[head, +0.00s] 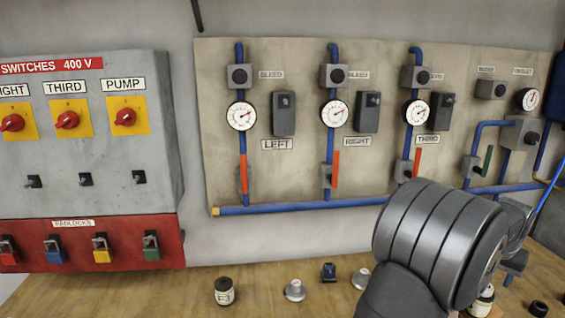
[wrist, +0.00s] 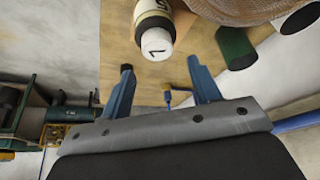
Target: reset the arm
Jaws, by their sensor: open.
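My gripper (wrist: 160,66) shows in the wrist view with its two blue fingers spread apart. Nothing is between them. A white and black bottle-like thing (wrist: 157,41) marked "1" lies in view beyond the fingertips, apart from them as far as I can tell. In the head view my grey arm rises from the bottom at the right, in front of the pipe board; it hides part of the bench and the lower pipe.
The pipe board (head: 300,175) carries gauges and red-handled valves. A switch panel (head: 95,150) with padlocks (head: 100,248) stands left. Small items, including a dark jar (head: 224,291), stand on the wooden bench (head: 260,290). A green cylinder (wrist: 235,48) is right of my fingers.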

